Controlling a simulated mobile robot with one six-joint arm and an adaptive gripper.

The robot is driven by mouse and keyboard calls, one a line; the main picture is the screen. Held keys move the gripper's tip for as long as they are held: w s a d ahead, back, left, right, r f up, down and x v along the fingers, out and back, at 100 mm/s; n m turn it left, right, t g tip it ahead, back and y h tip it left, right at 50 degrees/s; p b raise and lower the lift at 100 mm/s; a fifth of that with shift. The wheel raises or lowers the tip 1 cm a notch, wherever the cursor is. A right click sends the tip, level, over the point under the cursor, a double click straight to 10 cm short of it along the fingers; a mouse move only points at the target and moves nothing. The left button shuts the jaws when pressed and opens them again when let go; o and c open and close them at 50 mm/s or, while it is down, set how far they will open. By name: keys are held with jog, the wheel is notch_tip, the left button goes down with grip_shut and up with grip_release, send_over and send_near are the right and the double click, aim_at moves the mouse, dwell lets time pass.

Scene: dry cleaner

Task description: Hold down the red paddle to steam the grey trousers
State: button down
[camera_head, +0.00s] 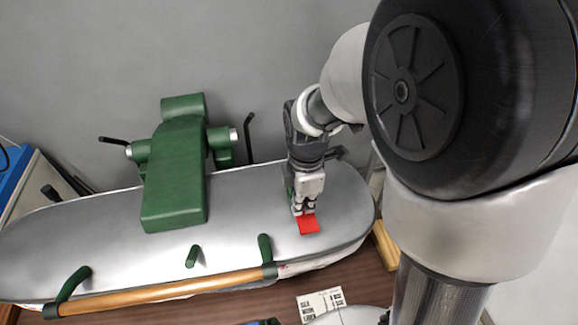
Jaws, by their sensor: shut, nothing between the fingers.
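The red paddle (309,224) is at the right end of the press's silver upper head (100,225). My gripper (303,211) points down with its fingers closed together and nothing between them. The fingertips are right at the back edge of the red paddle; they look to be touching it, but I cannot tell how hard they press or whether the paddle is pushed down. The grey trousers are not visible; the press head covers what lies beneath it.
A green press arm (174,185) stands on the head. A wooden handle bar (160,292) runs along its front on green brackets. A white printed card (320,304) lies on the brown surface in front. A blue object (14,180) is at the far left.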

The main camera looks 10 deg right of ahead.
aim_at(303, 224)
jog(key=shift+f+b, duration=0.3)
jog(key=shift+f, duration=2.05)
jog(key=f+b, duration=0.2)
jog(key=f, duration=0.1)
jog(key=shift+s+f, duration=0.15)
jog(key=shift+s, duration=0.25)
jog(key=shift+r, duration=0.2)
dwell(2.7)
jog(key=shift+r+p, duration=0.65)
jog(key=shift+r, duration=0.15)
jog(key=shift+w+a+r+p, duration=0.1)
jog(key=shift+r+p, duration=0.2)
notch_tip(303, 224, up, 13)
jog(key=s+p, duration=0.1)
jog(key=p, duration=0.3)
jog(key=shift+s+r, duration=0.15)
jog(key=shift+s, duration=0.25)
